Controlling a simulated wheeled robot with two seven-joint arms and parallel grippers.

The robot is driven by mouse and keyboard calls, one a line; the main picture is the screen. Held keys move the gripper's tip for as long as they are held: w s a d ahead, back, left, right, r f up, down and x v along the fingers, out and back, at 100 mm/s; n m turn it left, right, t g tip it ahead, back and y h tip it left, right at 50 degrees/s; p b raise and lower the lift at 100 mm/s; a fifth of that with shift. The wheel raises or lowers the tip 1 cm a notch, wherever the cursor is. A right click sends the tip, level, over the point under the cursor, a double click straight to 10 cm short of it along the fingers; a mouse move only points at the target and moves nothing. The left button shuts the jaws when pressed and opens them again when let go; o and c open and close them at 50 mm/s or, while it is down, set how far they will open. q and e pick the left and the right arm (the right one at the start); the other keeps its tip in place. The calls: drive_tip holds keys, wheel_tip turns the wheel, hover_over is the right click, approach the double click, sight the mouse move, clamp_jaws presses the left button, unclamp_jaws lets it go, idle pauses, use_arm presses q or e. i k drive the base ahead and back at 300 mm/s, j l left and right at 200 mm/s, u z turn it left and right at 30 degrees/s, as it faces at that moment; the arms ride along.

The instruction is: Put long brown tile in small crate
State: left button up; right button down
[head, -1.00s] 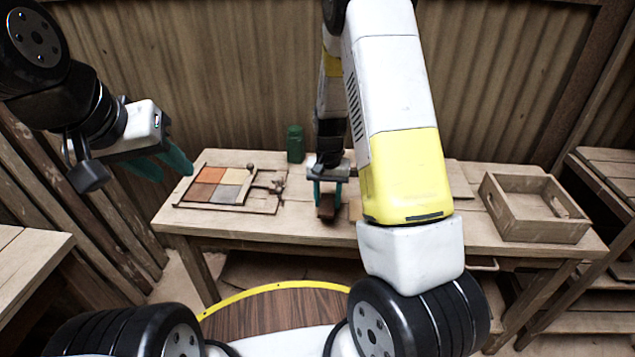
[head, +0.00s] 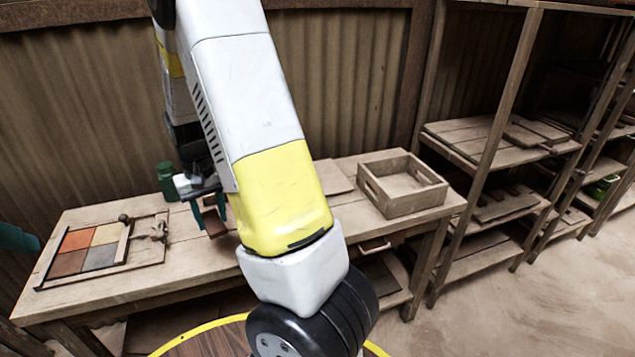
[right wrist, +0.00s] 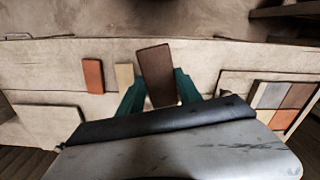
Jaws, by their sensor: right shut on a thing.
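The long brown tile (right wrist: 155,75) stands out between the teal fingers of my right gripper (right wrist: 160,103) in the right wrist view. The gripper is shut on it. In the head view the right gripper (head: 209,212) is over the middle of the table, and the tile (head: 214,226) shows just below the fingers, partly hidden by my arm. I cannot tell whether it touches the table. The small crate (head: 412,207) is wooden, open-topped and empty, at the table's right end, apart from the gripper. Only a teal tip of my left gripper (head: 18,238) shows at the left edge.
A green jar (head: 167,182) stands behind the gripper. An orange tile (right wrist: 93,75) and a cream tile (right wrist: 125,76) lie near the brown one. Shelves (head: 480,150) stand at right.

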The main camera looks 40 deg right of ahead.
sight(398, 192)
drive_tip(key=k+l, duration=0.1)
drive_tip(key=l, duration=0.5)
drive_tip(key=k+l, duration=0.1)
drive_tip(key=l, duration=0.5)
drive_tip(key=k+l, duration=0.1)
drive_tip(key=l, duration=0.5)
drive_tip(key=k+l, duration=0.1)
drive_tip(key=l, duration=0.5)
drive_tip(key=k+l, duration=0.1)
drive_tip(key=l, duration=0.5)
